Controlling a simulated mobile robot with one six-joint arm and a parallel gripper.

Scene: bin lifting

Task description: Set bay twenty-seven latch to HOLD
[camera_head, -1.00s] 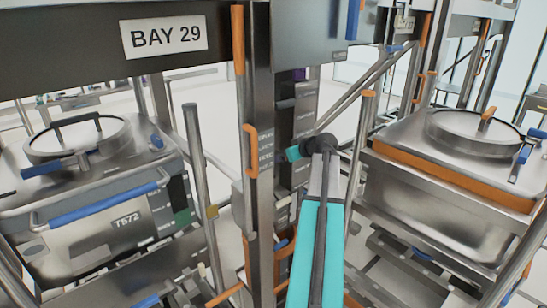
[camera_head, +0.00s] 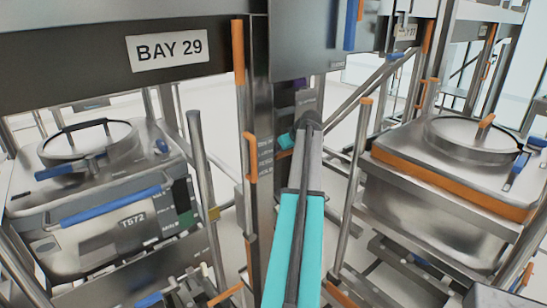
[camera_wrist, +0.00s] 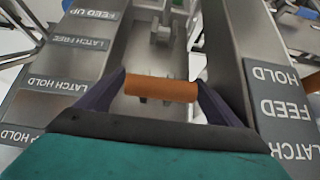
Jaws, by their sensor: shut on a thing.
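In the wrist view my gripper (camera_wrist: 161,84) has its two dark fingers at the ends of a short orange bar handle (camera_wrist: 163,92) and is shut on it. The handle lies across a grey metal channel. A label plate (camera_wrist: 62,60) on the left reads FEED UP, LATCH FREE and LATCH HOLD, with a lower line ending in HOLD. Another label plate (camera_wrist: 284,108) on the right shows HOLD and FEED. In the head view my teal arm reaches toward the dark post in the middle, and its own links hide the handle. I cannot tell the bay number of this latch.
In the head view a BAY 29 sign (camera_head: 166,48) hangs above a steel bin (camera_head: 120,225) marked T572. Another steel bin (camera_head: 400,205) with an orange edge stands at right. A smaller sign (camera_head: 407,33) there is hard to read. Posts and rails crowd both sides of my arm.

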